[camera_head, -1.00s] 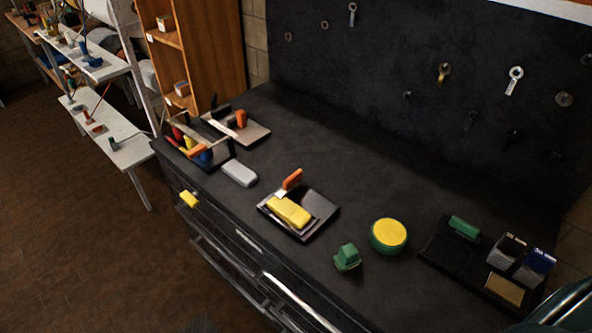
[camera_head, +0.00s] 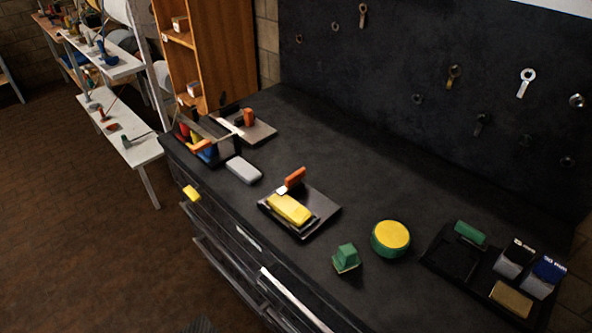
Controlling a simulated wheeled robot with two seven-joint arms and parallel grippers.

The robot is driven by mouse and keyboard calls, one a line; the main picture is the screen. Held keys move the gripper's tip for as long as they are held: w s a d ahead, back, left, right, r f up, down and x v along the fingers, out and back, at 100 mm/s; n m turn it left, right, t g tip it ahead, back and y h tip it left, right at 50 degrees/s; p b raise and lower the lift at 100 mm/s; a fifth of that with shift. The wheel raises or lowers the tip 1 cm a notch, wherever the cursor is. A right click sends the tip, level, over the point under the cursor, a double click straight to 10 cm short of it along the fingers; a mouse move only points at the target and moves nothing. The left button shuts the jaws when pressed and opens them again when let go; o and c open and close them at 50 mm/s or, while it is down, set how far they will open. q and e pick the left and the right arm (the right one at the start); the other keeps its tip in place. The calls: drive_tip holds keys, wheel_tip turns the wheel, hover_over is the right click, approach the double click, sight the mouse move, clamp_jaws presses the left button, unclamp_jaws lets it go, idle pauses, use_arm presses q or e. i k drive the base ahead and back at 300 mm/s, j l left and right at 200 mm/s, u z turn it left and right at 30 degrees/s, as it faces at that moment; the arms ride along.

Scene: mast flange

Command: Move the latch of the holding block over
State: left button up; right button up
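A dark, flat holding block (camera_head: 325,209) sits on the black bench top near its front edge. A yellow bar (camera_head: 289,209) lies in it, and an orange latch handle (camera_head: 295,177) with a pale metal base stands tilted up at its back edge. A similar plate (camera_head: 262,134) with an upright orange handle (camera_head: 249,117) sits further back at the left. I cannot tell for sure which of the two the task means. Neither of my grippers is in view.
A grey rounded block (camera_head: 243,170), a green block (camera_head: 346,258) and a yellow-topped green round tin (camera_head: 390,239) stand nearby. A dark tray (camera_head: 440,263) with small boxes is at the right. A tool caddy (camera_head: 220,153) is at the back left. The bench behind the holding block is clear.

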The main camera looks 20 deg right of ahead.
sight(294, 180)
drive_tip(key=z, duration=1.85)
drive_tip(key=k+j, duration=0.6)
drive_tip(key=k, duration=0.05)
